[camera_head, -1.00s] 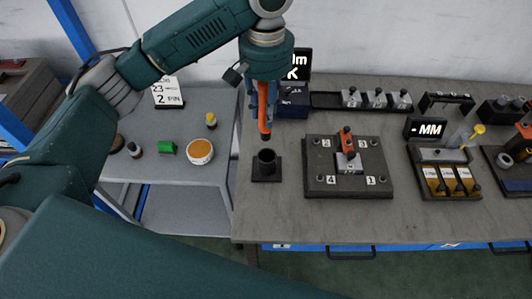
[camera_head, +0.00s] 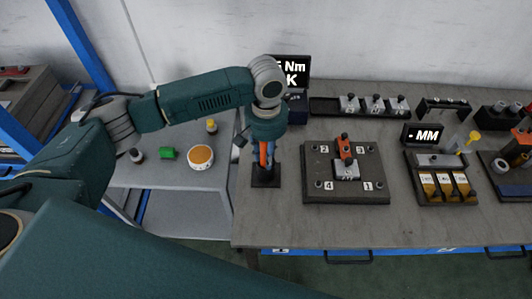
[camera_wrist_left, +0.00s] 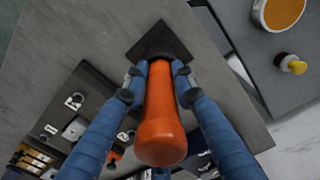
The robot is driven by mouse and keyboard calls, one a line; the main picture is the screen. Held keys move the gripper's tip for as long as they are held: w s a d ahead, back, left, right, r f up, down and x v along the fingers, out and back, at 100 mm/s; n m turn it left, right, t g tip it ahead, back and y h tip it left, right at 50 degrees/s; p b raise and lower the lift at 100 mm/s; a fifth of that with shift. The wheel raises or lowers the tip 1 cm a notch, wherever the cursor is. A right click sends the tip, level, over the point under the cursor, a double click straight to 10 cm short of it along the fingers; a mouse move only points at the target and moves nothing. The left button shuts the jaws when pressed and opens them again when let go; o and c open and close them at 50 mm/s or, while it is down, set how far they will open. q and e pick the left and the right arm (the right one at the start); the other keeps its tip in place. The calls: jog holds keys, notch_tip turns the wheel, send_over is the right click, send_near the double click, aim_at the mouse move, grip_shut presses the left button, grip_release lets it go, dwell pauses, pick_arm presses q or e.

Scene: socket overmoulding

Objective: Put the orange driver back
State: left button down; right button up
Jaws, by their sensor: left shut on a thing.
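The orange driver (camera_wrist_left: 160,122) is held between the blue fingers of my left gripper (camera_wrist_left: 157,75) in the left wrist view. In the head view the driver (camera_head: 263,155) shows as an orange strip beside the blue fingers of the left gripper (camera_head: 266,165). The black holder (camera_head: 266,181) stands on the bench right below; its square base (camera_wrist_left: 150,40) shows in the wrist view. The driver's lower end is at the holder and appears to be in its mouth, but the fingers hide how deep. My right gripper is not in view.
A dark plate with numbered corners (camera_head: 322,189) and an orange-handled clamp (camera_head: 345,148) stands just right of the holder. A display box (camera_head: 297,103) is behind. A lower grey side table (camera_head: 180,190) with small jars lies left.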

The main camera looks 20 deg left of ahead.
pick_arm(q)
jog(key=shift+r, duration=0.1)
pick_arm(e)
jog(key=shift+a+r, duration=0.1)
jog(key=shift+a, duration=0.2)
pick_arm(q)
jog(key=c, duration=1.5)
grip_release()
jog(key=shift+c, duration=0.2)
jog(key=shift+o, duration=0.7)
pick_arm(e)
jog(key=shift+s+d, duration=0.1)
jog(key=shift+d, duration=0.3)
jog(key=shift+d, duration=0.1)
pick_arm(q)
notch_tip(320, 180, up, 11)
jog(key=shift+d+f+b, duration=0.1)
jog(key=shift+b, duration=1.1)
jog(key=shift+r, duration=0.6)
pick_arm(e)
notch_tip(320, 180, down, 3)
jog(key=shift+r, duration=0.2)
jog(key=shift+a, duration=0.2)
